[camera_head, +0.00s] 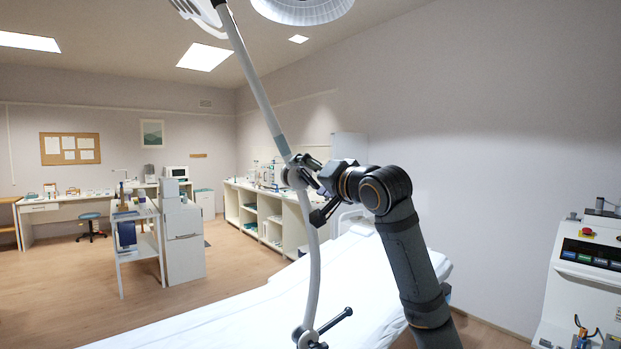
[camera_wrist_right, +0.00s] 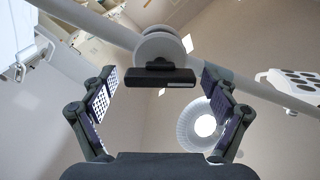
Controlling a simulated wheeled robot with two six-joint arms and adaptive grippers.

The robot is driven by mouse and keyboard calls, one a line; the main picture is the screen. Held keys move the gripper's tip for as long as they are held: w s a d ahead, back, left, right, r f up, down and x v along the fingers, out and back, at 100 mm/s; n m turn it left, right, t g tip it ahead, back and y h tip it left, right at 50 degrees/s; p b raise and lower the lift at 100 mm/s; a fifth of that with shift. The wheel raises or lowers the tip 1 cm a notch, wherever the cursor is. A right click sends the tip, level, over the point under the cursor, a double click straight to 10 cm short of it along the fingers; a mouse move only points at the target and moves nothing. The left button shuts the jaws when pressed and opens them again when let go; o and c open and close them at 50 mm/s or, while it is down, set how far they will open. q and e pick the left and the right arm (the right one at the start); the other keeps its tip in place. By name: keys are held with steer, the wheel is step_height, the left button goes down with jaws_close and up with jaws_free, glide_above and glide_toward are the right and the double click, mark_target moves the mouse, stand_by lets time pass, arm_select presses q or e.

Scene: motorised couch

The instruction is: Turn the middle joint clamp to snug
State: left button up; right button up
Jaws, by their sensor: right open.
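The middle joint (camera_head: 296,174) is a pale round hub linking the straight upper arm tube and the curved lower tube. In the right wrist view, its hub (camera_wrist_right: 160,47) carries a dark bar-shaped clamp handle (camera_wrist_right: 160,76), lying roughly level across the picture. My right gripper (camera_head: 313,187) is at the middle joint, coming from the right. In the wrist view its fingers (camera_wrist_right: 158,88) are open, one on each side of the handle, with gaps on both sides. In the head view the gripper largely hides the handle. My left gripper is not in view.
A lower joint with a dark handle (camera_head: 335,321) sits below on the curved tube. A white-covered couch (camera_head: 250,318) lies underneath. A round lamp (camera_head: 302,9) hangs above. A control console (camera_head: 590,275) stands at the right. Benches and shelves stand farther back.

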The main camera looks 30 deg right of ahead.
steer(key=s, duration=0.7)
steer(key=shift+s+a, duration=0.15)
steer(key=shift+s, duration=0.05)
stand_by(0.5)
